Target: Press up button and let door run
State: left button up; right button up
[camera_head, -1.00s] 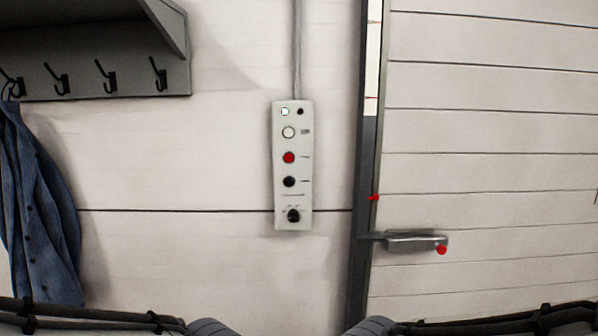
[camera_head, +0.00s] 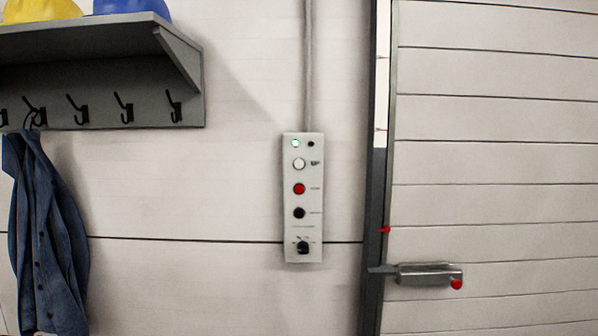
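The control panel (camera_head: 316,230) is a pale upright box on the wall, left of the door. The button labels are too small to read. The door (camera_head: 500,160) is made of pale horizontal panels and fills the right side. Neither gripper shows in the head view.
A grey shelf with hooks (camera_head: 180,70) is at upper left, with a yellow helmet (camera_head: 40,10) and a blue helmet (camera_head: 130,8) on it. A denim jacket (camera_head: 45,240) hangs below. A metal latch with a red knob (camera_head: 425,274) sits at the door's lower left.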

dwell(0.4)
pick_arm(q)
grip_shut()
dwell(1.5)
